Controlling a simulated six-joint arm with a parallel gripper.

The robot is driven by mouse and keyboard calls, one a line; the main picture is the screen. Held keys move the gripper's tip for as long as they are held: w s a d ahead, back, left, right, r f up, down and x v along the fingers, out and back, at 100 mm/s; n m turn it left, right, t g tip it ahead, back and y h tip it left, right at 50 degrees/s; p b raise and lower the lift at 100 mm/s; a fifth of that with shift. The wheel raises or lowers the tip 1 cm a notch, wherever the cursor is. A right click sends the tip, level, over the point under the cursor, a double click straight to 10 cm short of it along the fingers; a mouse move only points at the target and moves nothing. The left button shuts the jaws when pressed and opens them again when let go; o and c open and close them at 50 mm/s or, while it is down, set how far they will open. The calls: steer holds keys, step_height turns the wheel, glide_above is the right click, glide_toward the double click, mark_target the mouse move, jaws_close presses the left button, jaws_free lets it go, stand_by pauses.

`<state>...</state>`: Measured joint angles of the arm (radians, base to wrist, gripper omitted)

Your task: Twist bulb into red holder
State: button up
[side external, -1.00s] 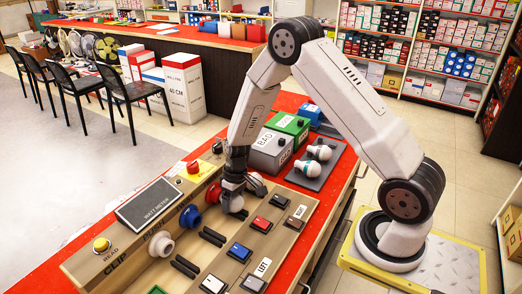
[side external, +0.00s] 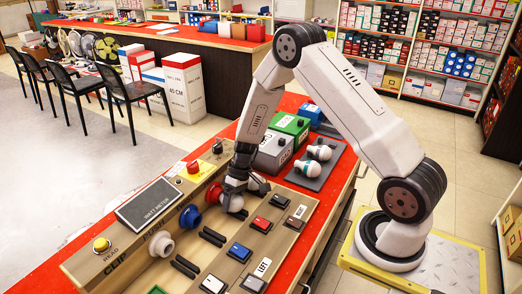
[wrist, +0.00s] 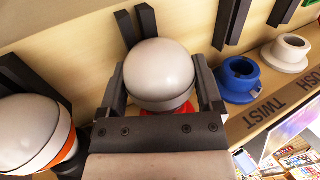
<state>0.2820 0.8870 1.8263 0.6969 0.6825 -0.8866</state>
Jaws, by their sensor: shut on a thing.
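A white round bulb (wrist: 160,74) sits between the two fingers of my gripper (wrist: 162,88) in the wrist view, with a finger against each side. A strip of the red holder (wrist: 184,108) shows beside the bulb's lower edge; the rest is hidden. In the side view my gripper (side external: 238,184) is shut on the bulb (side external: 235,204) at the red holder (side external: 212,193) on the wooden panel. The bulb's base and how deep it sits are hidden.
A second bulb (wrist: 30,130) with an orange band is close beside my gripper. The blue holder (side external: 190,217) and white holder (side external: 161,244) stand along the panel. Black upright clips and switches lie nearby. Two bulbs (side external: 313,160) rest on a grey pad at the back right.

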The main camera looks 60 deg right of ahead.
steer(key=o, duration=1)
steer(key=shift+r, duration=0.1)
steer(key=v, duration=0.8)
steer(key=shift+s+a+r, duration=0.1)
steer(key=shift+s+a, duration=0.1)
steer(key=shift+a, duration=0.1)
steer(key=s+a+r+t+h, duration=0.1)
steer(key=s+a+r+h, duration=0.1)
steer(key=s, duration=0.4)
steer(key=s+a+r+t+h, duration=0.1)
steer(key=s+a+r+h, duration=0.2)
steer(key=s+a+r, duration=0.2)
steer(key=shift+s+a+r+t, duration=0.25)
steer(key=shift+s+r, duration=0.2)
steer(key=shift+s, duration=0.55)
